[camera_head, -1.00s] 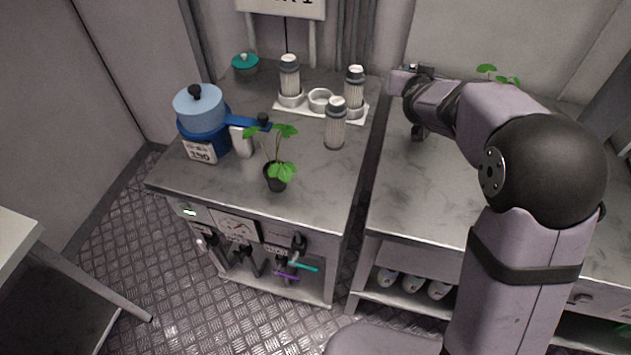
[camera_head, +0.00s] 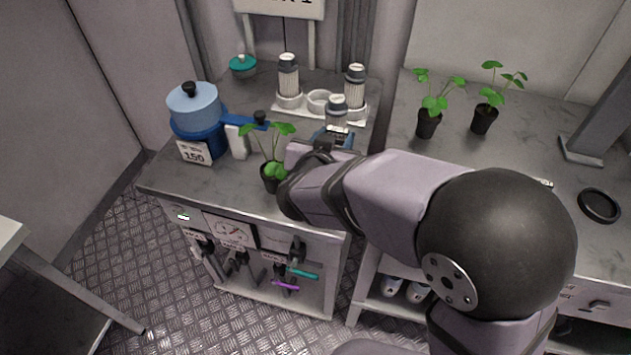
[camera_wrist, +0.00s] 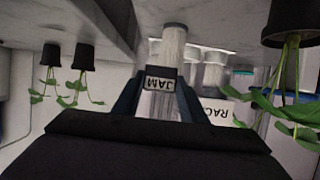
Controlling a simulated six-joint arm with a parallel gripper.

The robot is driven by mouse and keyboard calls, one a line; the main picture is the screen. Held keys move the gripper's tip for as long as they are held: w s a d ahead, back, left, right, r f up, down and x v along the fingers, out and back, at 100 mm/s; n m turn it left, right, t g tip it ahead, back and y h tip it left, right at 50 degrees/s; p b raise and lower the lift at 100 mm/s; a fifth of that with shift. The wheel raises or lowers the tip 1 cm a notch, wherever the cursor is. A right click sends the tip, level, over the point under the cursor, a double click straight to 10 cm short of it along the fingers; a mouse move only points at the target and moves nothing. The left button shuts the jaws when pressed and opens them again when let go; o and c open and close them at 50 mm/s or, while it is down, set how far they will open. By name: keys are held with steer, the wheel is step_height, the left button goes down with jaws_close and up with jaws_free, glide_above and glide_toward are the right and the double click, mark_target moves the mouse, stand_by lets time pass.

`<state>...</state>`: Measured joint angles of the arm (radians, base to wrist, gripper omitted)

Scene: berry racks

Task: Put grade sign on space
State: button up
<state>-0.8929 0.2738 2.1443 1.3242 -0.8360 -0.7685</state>
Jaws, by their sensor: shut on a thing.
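A small white sign lettered JAM (camera_wrist: 160,84) sits between the fingers of my gripper (camera_wrist: 158,98), which is shut on it. In the head view my gripper (camera_head: 334,138) is over the right part of the left cabinet top, just in front of a loose ribbed canister (camera_head: 336,108). The wrist view is upside down and shows that canister (camera_wrist: 174,42) close behind the sign. A white rack (camera_head: 291,112) behind holds two similar canisters, with an empty ring (camera_head: 319,100) between them. I cannot tell which spot is the sign's space.
A potted plant (camera_head: 271,180) stands close left of my gripper. A blue pot (camera_head: 196,112) with a 150 label is farther left. Two potted plants (camera_head: 428,124) (camera_head: 484,119) stand on the right counter. A large sign (camera_head: 280,5) rises behind the rack.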

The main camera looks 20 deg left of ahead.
steer(key=shift+f+b, duration=0.8)
steer(key=shift+f, duration=2.3)
steer(key=shift+f, duration=0.15)
steer(key=shift+f+b, duration=0.45)
steer(key=shift+f, duration=1.3)
steer(key=shift+f, duration=0.1)
steer(key=o, duration=1)
